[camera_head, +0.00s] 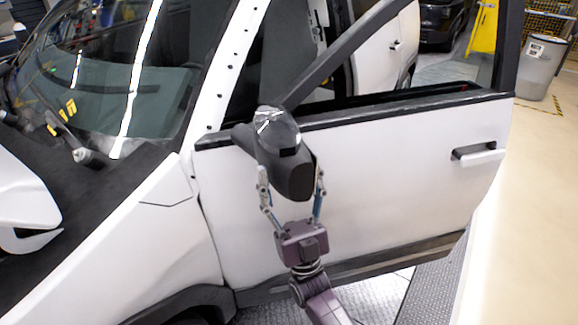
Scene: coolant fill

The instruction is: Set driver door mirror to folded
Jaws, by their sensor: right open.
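The driver door mirror (284,165) is a dark grey housing with a glossy cap, mounted at the front corner of the white driver door (390,180). It sticks out from the door toward me. My right gripper (291,190) comes up from below with its two fingers apart, one on each side of the mirror's lower end. I cannot tell whether the fingers touch the housing. The mirror's glass does not clearly show. My left gripper is not in view.
The white car's windshield (110,70) and front fender (140,245) lie to the left. The door handle (478,153) is at the right. A pale surface (535,230) fills the right edge. A grey bin (540,68) and a yellow stand (484,27) are at the back right.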

